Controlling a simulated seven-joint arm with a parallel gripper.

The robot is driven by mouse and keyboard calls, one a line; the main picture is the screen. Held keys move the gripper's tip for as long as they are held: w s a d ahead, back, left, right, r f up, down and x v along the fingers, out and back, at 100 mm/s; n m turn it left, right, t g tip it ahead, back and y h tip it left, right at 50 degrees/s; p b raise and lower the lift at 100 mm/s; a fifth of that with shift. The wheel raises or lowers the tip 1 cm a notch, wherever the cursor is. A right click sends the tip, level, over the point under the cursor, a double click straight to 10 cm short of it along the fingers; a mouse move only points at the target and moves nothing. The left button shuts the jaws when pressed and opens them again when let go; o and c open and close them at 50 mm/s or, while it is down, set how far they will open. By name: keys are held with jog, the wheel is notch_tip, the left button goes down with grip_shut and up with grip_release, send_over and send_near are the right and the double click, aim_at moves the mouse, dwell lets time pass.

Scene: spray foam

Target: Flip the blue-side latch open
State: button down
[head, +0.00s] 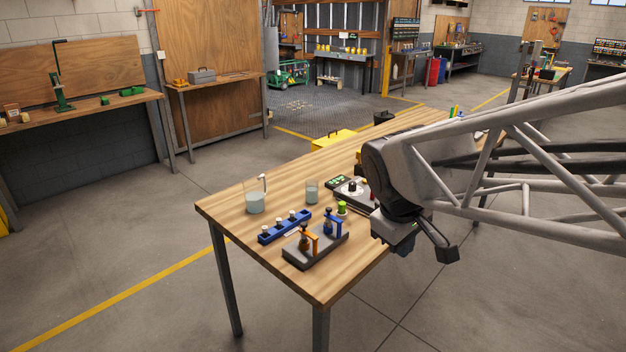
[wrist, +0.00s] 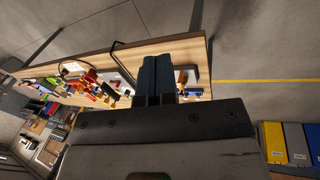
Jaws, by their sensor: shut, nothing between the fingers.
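A dark grey fixture base (head: 300,258) sits near the front corner of the wooden table. A blue latch (head: 334,226) stands upright at its right end, beside a small dark blue bottle (head: 327,228). An orange latch (head: 312,241) stands at the left end beside an amber bottle (head: 303,243). My gripper (head: 404,250) is right of the fixture, apart from it, near the table's right edge. In the wrist view my gripper's dark fingers (wrist: 161,60) are together with nothing between them. I cannot make out the blue latch in the wrist view.
A blue rack (head: 284,227) with several capped vials lies behind the fixture. A beaker (head: 255,198), a smaller glass (head: 312,191), a green-capped bottle (head: 342,209) and a flat device (head: 355,191) stand farther back. The wooden table's (head: 226,212) left corner is clear.

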jog(key=w+a+f+n+h, duration=0.1)
jog(key=w+a+f+n, duration=0.2)
jog(key=w+a+n, duration=0.3)
jog(key=w+a+f+n+t+h, duration=0.1)
jog(key=w+a+n, duration=0.5)
jog(key=w, duration=0.8)
jog(key=w+a+f+n+t+h, duration=0.1)
jog(key=w+a+f+n, duration=0.3)
jog(key=w, duration=0.7)
jog(key=a+n+h, duration=0.1)
jog(key=a+n, duration=0.1)
jog(key=a, duration=0.2)
jog(key=shift+a+f, duration=0.35)
jog(key=shift+w+f, duration=0.1)
send_near(328, 214)
notch_tip(328, 214, down, 4)
jog(key=shift+w+d+f, duration=0.15)
jog(key=shift+w+d, duration=0.35)
jog(key=shift+d, duration=0.2)
jog(key=shift+w+d+f, duration=0.1)
jog(key=shift+w+d, duration=0.35)
jog(key=shift+d, duration=0.2)
